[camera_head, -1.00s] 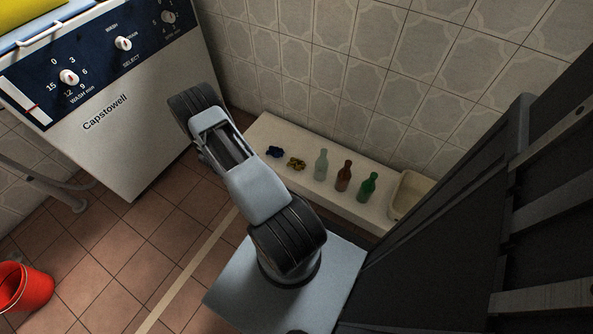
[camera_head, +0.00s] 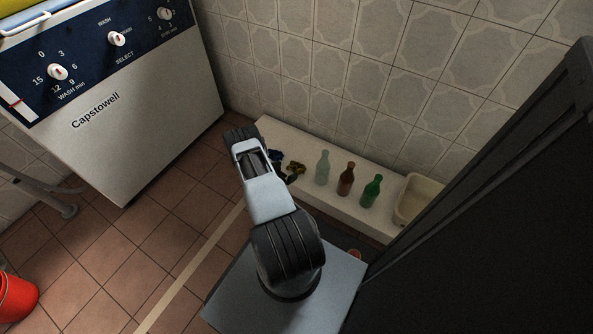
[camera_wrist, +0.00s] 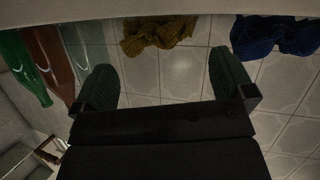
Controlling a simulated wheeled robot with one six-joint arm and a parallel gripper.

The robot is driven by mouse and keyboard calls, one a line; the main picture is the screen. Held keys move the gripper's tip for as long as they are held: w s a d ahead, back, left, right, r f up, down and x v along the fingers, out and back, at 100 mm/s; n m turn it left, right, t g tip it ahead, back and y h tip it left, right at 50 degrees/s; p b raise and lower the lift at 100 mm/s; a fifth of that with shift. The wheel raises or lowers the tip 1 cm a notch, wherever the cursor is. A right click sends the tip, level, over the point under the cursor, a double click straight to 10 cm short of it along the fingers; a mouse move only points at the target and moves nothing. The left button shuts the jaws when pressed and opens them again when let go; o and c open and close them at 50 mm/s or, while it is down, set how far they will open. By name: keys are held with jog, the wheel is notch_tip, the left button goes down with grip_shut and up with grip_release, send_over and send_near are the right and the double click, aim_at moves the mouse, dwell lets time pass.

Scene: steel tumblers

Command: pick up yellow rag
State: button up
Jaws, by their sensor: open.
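The crumpled yellow rag (camera_head: 297,167) lies on the white ledge, between a blue rag (camera_head: 275,154) and a row of bottles. In the wrist view the yellow rag (camera_wrist: 158,34) is at the top centre, beyond the fingertips and roughly between their lines. My gripper (camera_wrist: 165,84) is open and empty, with its two dark green fingers apart and not touching the rag. The blue rag (camera_wrist: 276,34) is at the top right of that view. In the head view my arm partly covers the blue rag, and my gripper is mostly hidden behind the arm.
Clear (camera_head: 323,168), brown (camera_head: 346,179) and green (camera_head: 371,191) bottles stand on the ledge (camera_head: 333,200) right of the yellow rag. A cream basin (camera_head: 418,197) is at its right end. A tiled wall rises behind. A washing machine (camera_head: 150,115) stands left; a red bucket (camera_head: 14,298) is lower left.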

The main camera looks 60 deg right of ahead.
aim_at(294, 166)
jog(key=shift+b+x, duration=1.4)
jog(key=shift+x, duration=1.45)
jog(key=shift+s+r, duration=0.1)
jog(key=shift+r, duration=0.15)
jog(key=shift+c, duration=0.4)
jog(key=c, duration=0.5)
jog(key=shift+r, duration=0.15)
